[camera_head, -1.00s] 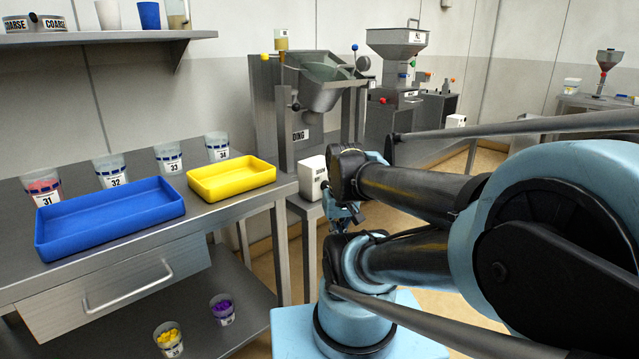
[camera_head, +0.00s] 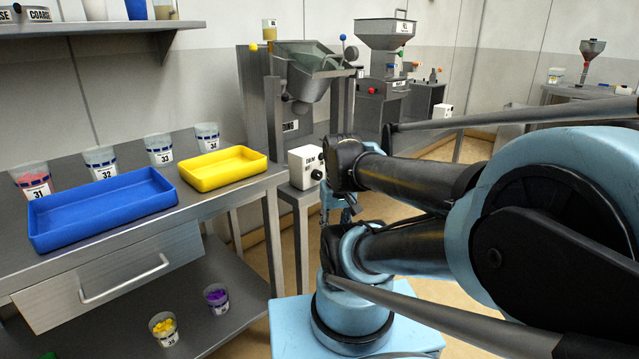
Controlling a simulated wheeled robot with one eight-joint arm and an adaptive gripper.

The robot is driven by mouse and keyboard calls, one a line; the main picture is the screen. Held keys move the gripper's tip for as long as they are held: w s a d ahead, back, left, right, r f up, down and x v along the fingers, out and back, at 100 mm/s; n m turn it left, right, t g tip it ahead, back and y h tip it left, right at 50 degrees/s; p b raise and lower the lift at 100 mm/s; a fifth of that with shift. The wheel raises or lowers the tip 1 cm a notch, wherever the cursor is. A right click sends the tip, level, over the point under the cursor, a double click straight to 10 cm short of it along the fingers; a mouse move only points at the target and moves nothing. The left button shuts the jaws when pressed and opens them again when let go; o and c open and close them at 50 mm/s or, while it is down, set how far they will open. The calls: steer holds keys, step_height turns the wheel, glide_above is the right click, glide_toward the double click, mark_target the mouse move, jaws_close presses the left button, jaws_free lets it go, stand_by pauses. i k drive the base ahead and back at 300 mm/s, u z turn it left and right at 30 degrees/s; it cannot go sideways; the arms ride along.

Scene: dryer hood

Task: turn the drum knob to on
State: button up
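A white control box (camera_head: 305,167) stands on a small grey stand beside the hooded machine. Its front bears a black label that seems to read "DRUM". A small black drum knob (camera_head: 317,174) is on the right of its front; its setting is too small to read. My gripper (camera_head: 347,212) shows only in part, low and just right of the box, behind my arm's dark links. Its fingertips are not clear, and I cannot tell whether it is open. I see no contact with the knob.
The hooded machine (camera_head: 308,75) stands behind the box, with a hopper machine (camera_head: 388,45) to its right. At left, a workbench holds a blue tray (camera_head: 100,208), a yellow tray (camera_head: 225,167) and several numbered cups. My arm covers much of the right side.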

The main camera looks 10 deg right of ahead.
mark_target(317, 174)
steer(key=u, duration=0.2)
steer(key=k, duration=0.9)
steer(key=u, duration=0.65)
